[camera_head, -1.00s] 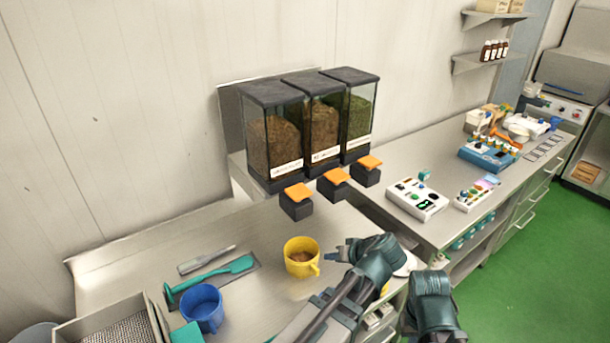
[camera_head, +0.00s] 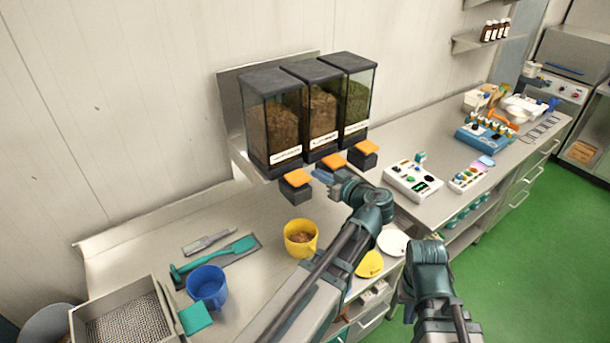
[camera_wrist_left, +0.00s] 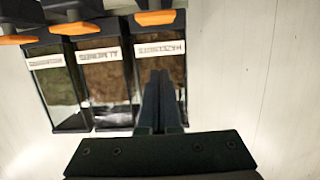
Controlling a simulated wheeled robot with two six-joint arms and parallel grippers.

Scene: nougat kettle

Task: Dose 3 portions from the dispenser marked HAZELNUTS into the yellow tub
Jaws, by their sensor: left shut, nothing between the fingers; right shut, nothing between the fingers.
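Three dark-lidded dispensers stand in a row on a wall shelf. The one marked HAZELNUTS (camera_head: 272,125) is the leftmost in the head view, and its label reads upside down at the right in the wrist view (camera_wrist_left: 160,50). It holds brown pieces and has an orange lever (camera_head: 295,178) in front. My left gripper (camera_head: 322,176) is shut and empty, just right of that lever; I cannot tell whether they touch. In the wrist view its fingers (camera_wrist_left: 160,100) are together before the HAZELNUTS dispenser. The yellow tub (camera_head: 291,238) stands below on the counter with brown pieces inside. My right gripper is out of view.
The ALMONDS dispenser (camera_head: 318,115) and a green-filled dispenser (camera_head: 356,100) adjoin. A yellow scoop (camera_head: 370,265) and white dish (camera_head: 393,243) sit right of the tub. A control box (camera_head: 413,180) stands further right.

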